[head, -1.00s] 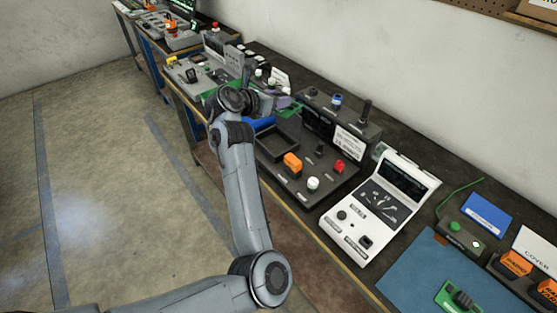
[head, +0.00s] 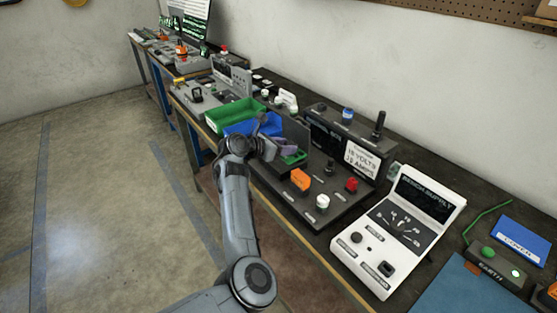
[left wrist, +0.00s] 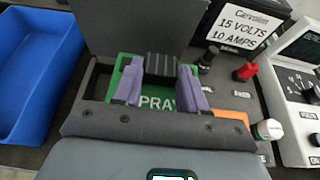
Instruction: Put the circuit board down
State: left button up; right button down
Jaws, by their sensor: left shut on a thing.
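The circuit board (left wrist: 157,98) is a green plate with white lettering, partly hidden, that seems to read "SPRAY", and a black ribbed block (left wrist: 160,65) on it. My left gripper (left wrist: 160,82), with purple fingers, is shut on this block, one finger on each side. The board lies over a dark recess in the test unit (head: 327,206); I cannot tell whether it touches the bottom. In the head view the board (head: 294,158) shows as a small green patch beside my left gripper (head: 285,149). My right gripper is not in view.
A dark panel (left wrist: 140,25) stands upright behind the recess. A blue bin (left wrist: 30,75) is to its left, with a green bin (head: 235,113) beyond. An orange switch (head: 301,179), red knob (head: 351,185) and white knob (head: 322,201) stand nearby. A white bench supply (head: 385,245) is to the right.

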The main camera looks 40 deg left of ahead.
aim_at(278, 165)
pick_arm(q)
jog(key=a+f, duration=0.1)
jog(key=w+a+f+b, duration=0.1)
jog(key=a, duration=0.1)
jog(key=shift+w+a+f, duration=0.2)
jog(key=shift+a, duration=0.1)
jog(key=shift+f+b, duration=0.8)
jog(key=shift+f, duration=1.2)
jog(key=shift+r, duration=0.1)
jog(key=shift+f+p, duration=0.55)
jog(key=shift+f, duration=0.1)
jog(key=o, duration=1.1)
